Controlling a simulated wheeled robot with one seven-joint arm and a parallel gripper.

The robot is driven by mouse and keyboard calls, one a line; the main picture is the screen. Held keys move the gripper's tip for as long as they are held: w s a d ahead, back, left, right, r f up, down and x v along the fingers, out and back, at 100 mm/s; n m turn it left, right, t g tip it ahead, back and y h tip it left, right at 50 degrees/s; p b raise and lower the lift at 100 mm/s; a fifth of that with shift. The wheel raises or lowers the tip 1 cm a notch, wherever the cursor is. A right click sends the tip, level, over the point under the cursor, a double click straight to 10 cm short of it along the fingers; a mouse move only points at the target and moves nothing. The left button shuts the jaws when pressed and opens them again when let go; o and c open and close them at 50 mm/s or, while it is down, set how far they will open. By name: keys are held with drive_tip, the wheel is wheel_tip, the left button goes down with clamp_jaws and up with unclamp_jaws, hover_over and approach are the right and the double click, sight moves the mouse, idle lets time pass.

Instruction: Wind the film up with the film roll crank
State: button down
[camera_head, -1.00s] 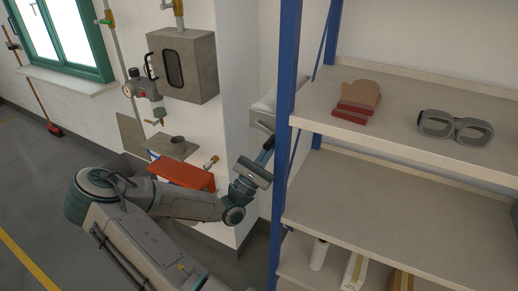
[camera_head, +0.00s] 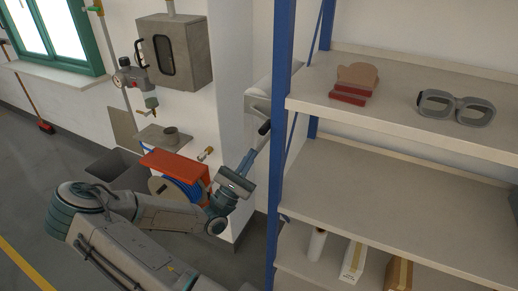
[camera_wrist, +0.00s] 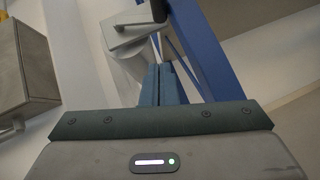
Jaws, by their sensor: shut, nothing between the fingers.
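The film roll (camera_head: 259,92) is a pale grey roll mounted on the wall, partly hidden behind the blue shelf post. Its crank shows a dark grip (camera_head: 264,128) below the roll. In the wrist view the roll (camera_wrist: 128,62) is at the top, with the grey crank arm (camera_wrist: 126,24) across its end and the dark grip (camera_wrist: 158,10) cut by the top edge. My gripper (camera_head: 250,158) is below and left of the grip, its blue fingers pointing up toward it. In the wrist view the fingertips (camera_wrist: 163,68) are together, empty, and appear apart from the crank.
The blue shelf post (camera_head: 284,120) stands close right of my gripper. Shelves hold dark-lensed goggles (camera_head: 455,108) and a mitten-shaped item (camera_head: 357,77). An orange-covered hose reel (camera_head: 175,163) and a grey wall cabinet (camera_head: 178,50) are on the left.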

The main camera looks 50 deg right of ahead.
drive_tip(key=w+a+f+m+g+y+b, duration=0.25)
drive_tip(key=a+m+g+b, duration=0.25)
drive_tip(key=a+b, duration=0.45)
drive_tip(key=a+r+p+x, duration=0.1)
drive_tip(key=p+x, duration=0.1)
drive_tip(key=x, duration=1.1)
drive_tip(key=shift+s+d+r, duration=0.2)
drive_tip(key=shift+s+r, duration=0.1)
drive_tip(key=shift+r, duration=0.15)
drive_tip(key=shift+w+h, duration=0.1)
drive_tip(key=shift+h, duration=0.15)
